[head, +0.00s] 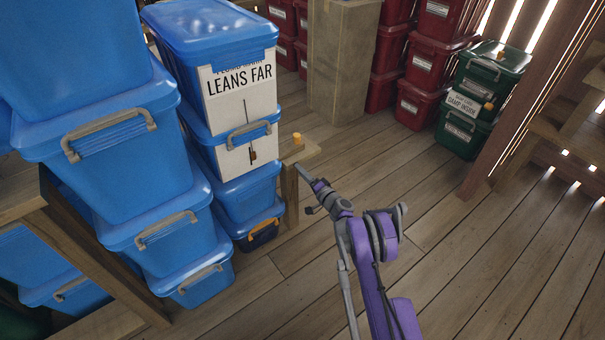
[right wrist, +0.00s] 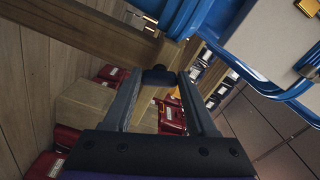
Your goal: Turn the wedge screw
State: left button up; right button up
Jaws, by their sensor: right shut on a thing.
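My right gripper (head: 304,174) is at the end of a light wooden beam (head: 302,154) beside the blue bins. In the right wrist view my right gripper (right wrist: 162,78) is shut on a dark rounded knob, which looks like the head of the wedge screw (right wrist: 158,75). The knob sits against or very close to a wooden beam (right wrist: 95,30); I cannot tell if they touch. In the head view the knob is too small to make out. My left gripper is not in view.
Blue lidded bins (head: 235,190) stand stacked left of the beam, the upper one labelled "LEANS FAR" (head: 240,78). Red bins (head: 418,105) and green bins (head: 463,133) stand behind. The plank floor (head: 480,250) at right is clear.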

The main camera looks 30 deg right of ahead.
jog(key=o, duration=1.4)
jog(key=shift+c, duration=0.2)
jog(key=s+p, duration=0.2)
jog(key=s, duration=0.9)
jog(key=shift+d, duration=0.45)
jog(key=shift+w, duration=0.1)
